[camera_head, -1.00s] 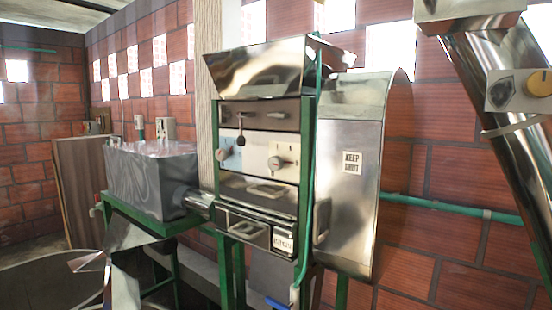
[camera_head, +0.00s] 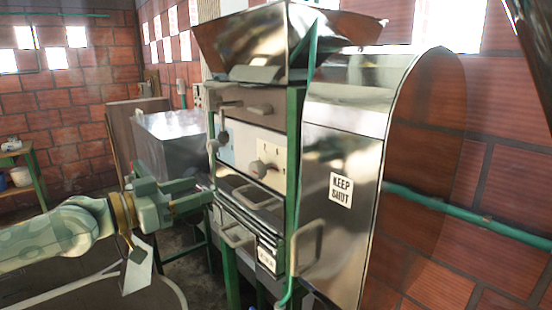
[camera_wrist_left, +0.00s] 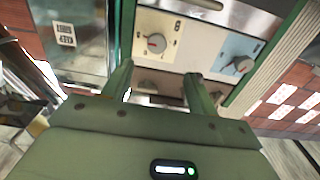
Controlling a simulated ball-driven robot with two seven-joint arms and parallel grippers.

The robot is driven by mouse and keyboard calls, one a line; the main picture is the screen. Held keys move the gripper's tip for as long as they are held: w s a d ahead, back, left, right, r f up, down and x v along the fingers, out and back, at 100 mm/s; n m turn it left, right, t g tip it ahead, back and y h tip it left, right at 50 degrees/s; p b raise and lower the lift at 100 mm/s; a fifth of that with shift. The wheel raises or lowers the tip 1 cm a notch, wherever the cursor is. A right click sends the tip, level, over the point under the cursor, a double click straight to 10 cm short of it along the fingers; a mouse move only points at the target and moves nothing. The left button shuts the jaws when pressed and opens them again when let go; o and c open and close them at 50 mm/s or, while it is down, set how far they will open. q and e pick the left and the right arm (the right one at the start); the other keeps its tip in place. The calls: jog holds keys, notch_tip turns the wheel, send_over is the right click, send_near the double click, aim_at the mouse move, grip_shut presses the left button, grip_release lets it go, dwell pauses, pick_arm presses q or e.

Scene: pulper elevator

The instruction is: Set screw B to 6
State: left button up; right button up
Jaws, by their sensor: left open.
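Two grey dial knobs sit on the front panel of a steel machine with a green frame. One knob (camera_head: 258,168) is on a cream plate; the left wrist view shows it (camera_wrist_left: 154,43) with a red pointer mark. The other knob (camera_head: 217,143) is on a pale blue plate, and it also shows in the left wrist view (camera_wrist_left: 242,63). My left gripper (camera_head: 205,190) is open and empty, in front of the panel and below the blue-plate knob. Its fingers (camera_wrist_left: 158,72) touch neither knob. My right gripper is out of view.
A steel hopper (camera_head: 285,42) tops the machine. A steel cover (camera_head: 345,125) marked KEEP SHUT stands to its right. Handles (camera_head: 238,236) jut out below the panel. A grey tank (camera_head: 170,137) stands behind, left, and a green pipe (camera_head: 470,222) runs along the brick wall.

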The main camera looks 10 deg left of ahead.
aim_at(253, 170)
pick_arm(q)
jog(key=p+x, duration=0.2)
jog(key=x, duration=0.3)
jog(key=p+x, duration=0.3)
jog(key=x, duration=0.2)
jog(key=r+p+x, duration=0.1)
jog(key=p+x, duration=0.1)
jog(key=x, duration=0.3)
jog(key=shift+s+d, duration=0.2)
jog(key=shift+w+d, duration=0.2)
jog(key=shift+w, duration=0.05)
jog(key=c, duration=1)
